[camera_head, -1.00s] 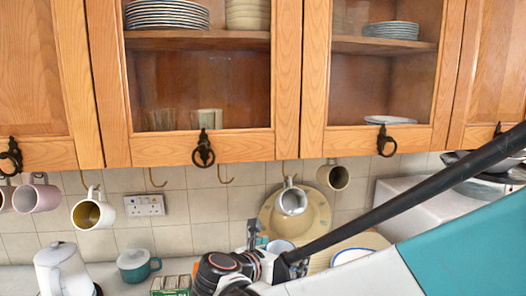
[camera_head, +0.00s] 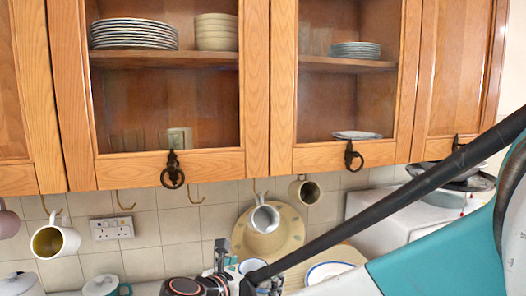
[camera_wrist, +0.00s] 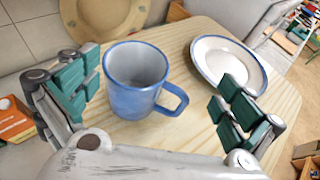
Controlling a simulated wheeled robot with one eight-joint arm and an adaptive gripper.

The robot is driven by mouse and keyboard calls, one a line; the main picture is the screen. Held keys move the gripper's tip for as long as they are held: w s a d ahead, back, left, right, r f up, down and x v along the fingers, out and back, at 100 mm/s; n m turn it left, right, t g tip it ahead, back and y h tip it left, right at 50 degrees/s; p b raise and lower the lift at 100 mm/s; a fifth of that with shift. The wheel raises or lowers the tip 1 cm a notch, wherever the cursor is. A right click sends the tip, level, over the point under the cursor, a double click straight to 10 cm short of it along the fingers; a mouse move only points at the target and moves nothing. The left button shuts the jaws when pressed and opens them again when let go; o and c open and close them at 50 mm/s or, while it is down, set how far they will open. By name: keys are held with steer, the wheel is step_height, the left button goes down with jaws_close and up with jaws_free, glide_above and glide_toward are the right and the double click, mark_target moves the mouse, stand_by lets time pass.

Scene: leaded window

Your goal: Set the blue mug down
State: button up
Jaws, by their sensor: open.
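The blue mug (camera_wrist: 135,92) stands upright on a pale wooden surface (camera_wrist: 186,131) in the wrist view, its handle pointing right. My gripper (camera_wrist: 160,78) is open, with one teal-padded finger to the left of the mug and the other to the right. Gaps show between both fingers and the mug, and nothing is held. In the head view only the upper part of the mug (camera_head: 252,265) shows, beside my gripper (camera_head: 246,268); my arm hides much of that area.
A white plate with a blue rim (camera_wrist: 228,65) lies right of the mug.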

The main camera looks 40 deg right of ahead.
steer(key=p+v, duration=0.2)
steer(key=v, duration=0.7)
steer(key=s+a+f+m+y, duration=0.1)
steer(key=f+m+y, duration=0.1)
steer(key=m, duration=0.1)
steer(key=s+a+f+m+y, duration=0.1)
steer(key=f+m+y, duration=0.1)
steer(key=m, duration=0.1)
steer(key=s+a+f+m+y, duration=0.1)
steer(key=f+m+y, duration=0.1)
steer(key=m+y, duration=0.1)
steer(key=shift+s+f+m, duration=0.1)
steer(key=shift+f+m, duration=0.05)
steer(key=shift+m, duration=0.35)
steer(key=s+a+m+t+y, duration=0.1)
steer(key=a+m+y, duration=0.4)
steer(key=m, duration=0.6)
steer(key=shift+a+r+m+t+y, duration=0.4)
steer(key=shift+a+r+t, duration=0.1)
steer(key=shift+a+t, duration=0.45)
